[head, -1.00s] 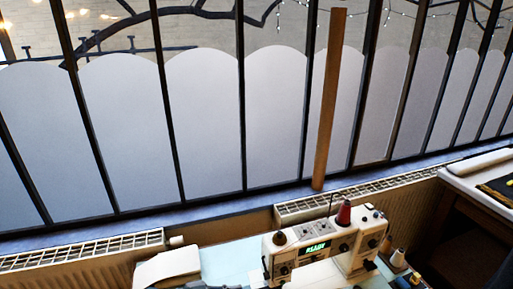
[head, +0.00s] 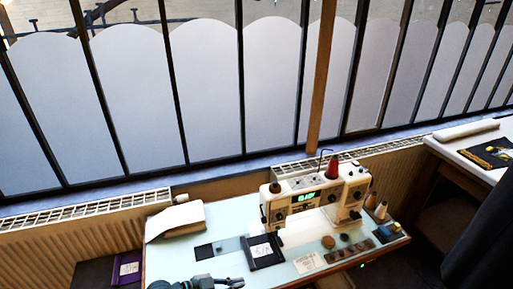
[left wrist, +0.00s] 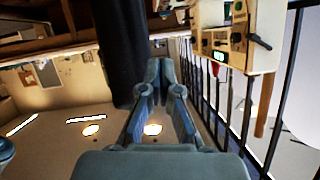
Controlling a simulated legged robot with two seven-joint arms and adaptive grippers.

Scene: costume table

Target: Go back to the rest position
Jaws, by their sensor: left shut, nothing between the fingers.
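My left gripper (head: 228,283) shows at the bottom edge of the head view, low at the front of the pale blue sewing table (head: 215,215). In the left wrist view its blue-grey fingers (left wrist: 160,68) are together with nothing between them. The white sewing machine (head: 315,198), with a red thread spool on top, stands behind and to the right of it. The machine also shows at the upper right of the left wrist view (left wrist: 222,40). My right gripper is in neither view.
A black-framed card (head: 264,252) lies on the table, and several small items lie at its right end. A purple box (head: 128,268) is at the left. A white side table (head: 478,143) stands at the right, with a large dark shape (head: 485,240) below it.

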